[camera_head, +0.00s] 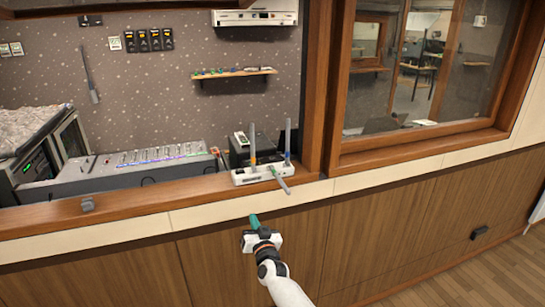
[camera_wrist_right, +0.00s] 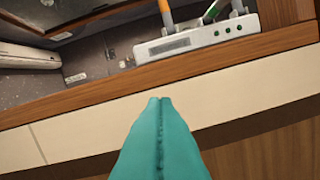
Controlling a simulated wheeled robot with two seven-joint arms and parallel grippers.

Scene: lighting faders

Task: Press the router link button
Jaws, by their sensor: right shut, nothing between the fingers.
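The white router (camera_head: 250,178) stands on the wooden ledge left of the window post, with several stick-like antennas, one tilted toward the front right. It also shows at the top of the right wrist view (camera_wrist_right: 185,45), with a grey panel and small green dots on its near face. I cannot tell which of these marks is the link button. My right gripper (camera_head: 254,219) has teal fingers and is in front of and below the ledge, apart from the router. Its fingers (camera_wrist_right: 160,100) are closed together and empty. My left gripper is not in view.
A fader console (camera_head: 140,170) lies left of the router. A black box (camera_head: 243,150) stands behind the router. The wooden ledge edge (camera_head: 130,220) and cream strip run below the router. A wooden window frame (camera_head: 335,110) rises to the right. Space around my right gripper is clear.

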